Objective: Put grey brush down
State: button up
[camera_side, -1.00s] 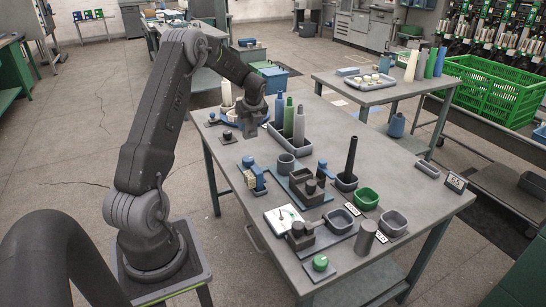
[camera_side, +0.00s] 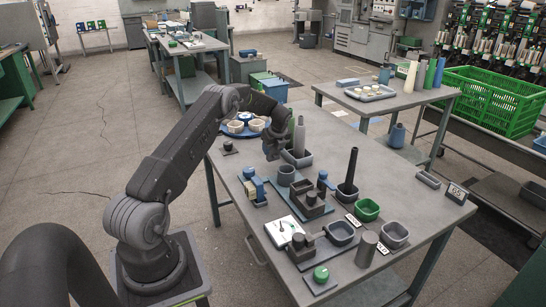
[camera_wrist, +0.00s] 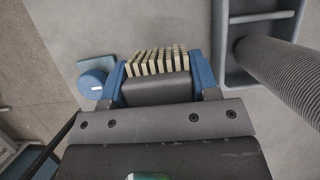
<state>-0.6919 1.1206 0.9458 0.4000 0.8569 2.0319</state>
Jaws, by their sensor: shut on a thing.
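In the wrist view my gripper (camera_wrist: 158,82) is shut on the grey brush (camera_wrist: 155,88). The brush shows a grey block with a row of cream bristles along its far edge, between the two blue fingers. In the side view my gripper (camera_side: 271,153) is low over the back left part of the grey table (camera_side: 330,125), beside the cone tray. The brush cannot be made out there. I cannot tell whether it touches the tabletop.
A grey tray (camera_wrist: 236,62) holding a ribbed grey cone (camera_wrist: 285,70) lies right of the brush. A blue round cap (camera_wrist: 92,84) is to its left. The blue plate with cups (camera_side: 238,130) stands behind my gripper. Fixtures and bins crowd the table's front.

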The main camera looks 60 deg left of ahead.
aim_at(273, 156)
jog(key=shift+f, duration=2)
jog(key=shift+f, duration=0.1)
jog(key=o, duration=0.9)
